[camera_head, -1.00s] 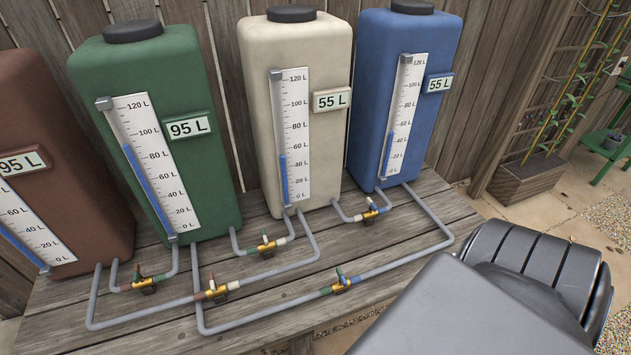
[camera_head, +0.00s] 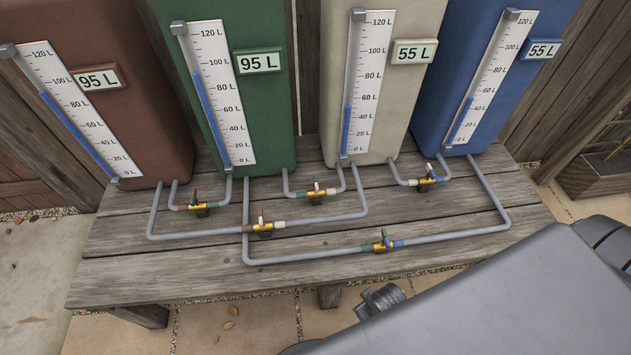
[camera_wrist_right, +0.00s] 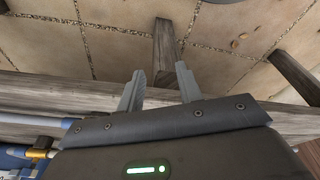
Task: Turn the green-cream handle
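The green-cream valve (camera_head: 317,193) sits on the short pipe between the green tank (camera_head: 262,120) and the cream tank (camera_head: 395,110), with a green collar on its left and a cream one on its right. Its small handle stands up from the brass body; its exact angle is too small to tell. My right gripper (camera_wrist_right: 160,88) shows in the right wrist view, fingers apart with nothing between them, over the bench's edge and the paving. In the head view my right arm fills the lower right and its fingers cannot be made out. My left gripper is not in view.
Other brass valves are close by: brown-green (camera_head: 200,207), brown-cream (camera_head: 263,227), green-blue (camera_head: 384,244) and cream-blue (camera_head: 427,180). Grey pipes run across the wooden bench (camera_head: 130,265). The gauge labels read 95 L on brown and green, 55 L on cream and blue.

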